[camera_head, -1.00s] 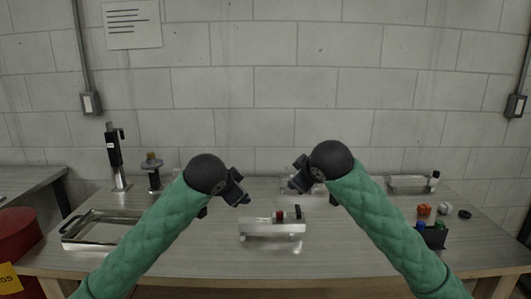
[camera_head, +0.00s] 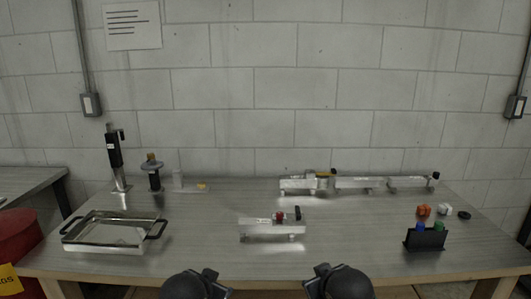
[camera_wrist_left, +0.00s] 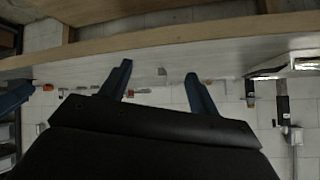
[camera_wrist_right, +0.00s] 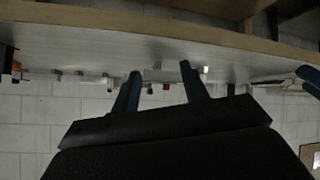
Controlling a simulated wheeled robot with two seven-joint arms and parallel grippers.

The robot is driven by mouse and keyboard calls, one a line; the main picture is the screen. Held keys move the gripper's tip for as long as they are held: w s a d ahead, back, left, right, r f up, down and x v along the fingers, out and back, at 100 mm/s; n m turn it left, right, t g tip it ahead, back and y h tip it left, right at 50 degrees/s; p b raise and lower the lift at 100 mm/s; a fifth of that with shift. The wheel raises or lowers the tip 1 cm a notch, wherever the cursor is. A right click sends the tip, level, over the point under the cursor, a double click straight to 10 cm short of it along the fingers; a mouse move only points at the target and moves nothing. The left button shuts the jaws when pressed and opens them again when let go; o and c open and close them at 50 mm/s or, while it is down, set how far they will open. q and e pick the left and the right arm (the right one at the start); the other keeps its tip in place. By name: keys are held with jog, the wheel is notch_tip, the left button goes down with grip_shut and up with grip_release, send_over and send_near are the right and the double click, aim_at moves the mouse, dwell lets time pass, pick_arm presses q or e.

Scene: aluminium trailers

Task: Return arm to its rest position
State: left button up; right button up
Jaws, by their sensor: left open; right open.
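My left gripper (camera_wrist_left: 158,85) is open and empty in the left wrist view, its two blue fingers apart. My right gripper (camera_wrist_right: 158,88) is open and empty in the right wrist view, fingers also apart. In the head view only the dark rounded wrists of my left arm (camera_head: 190,287) and right arm (camera_head: 342,284) show at the bottom edge, in front of the table. The fingertips are not clear there. Neither gripper touches anything on the table.
The table (camera_head: 340,225) holds a metal tray (camera_head: 110,247) at left, a small aluminium trailer (camera_head: 272,229) in the middle, and a long aluminium rail (camera_head: 350,185) at the back. A black holder (camera_head: 424,240) and small coloured parts (camera_head: 424,210) are at right.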

pick_arm(q)
jog(key=s+f+n+g, duration=0.1)
jog(key=s+f+g, duration=0.2)
jog(key=s+f, duration=1)
jog(key=s+f+n+g, duration=0.1)
jog(key=s+f+g, duration=0.3)
jog(key=s+f, duration=0.9)
jog(key=s, duration=0.5)
jog(key=shift+s+a+n+p, duration=0.3)
jog(key=shift+s+a+n, duration=0.05)
jog(key=shift+a+n, duration=0.05)
pick_arm(e)
jog(key=s+f+m+g, duration=0.1)
jog(key=s+f+g, duration=0.2)
jog(key=s+f, duration=1)
jog(key=s+f+m+g, duration=0.1)
jog(key=s+f+g, duration=0.3)
jog(key=s+f, duration=1)
jog(key=s, duration=0.5)
jog(key=shift+s+d+m+g, duration=0.2)
jog(key=shift+s+m+g, duration=0.1)
jog(key=shift+m, duration=0.1)
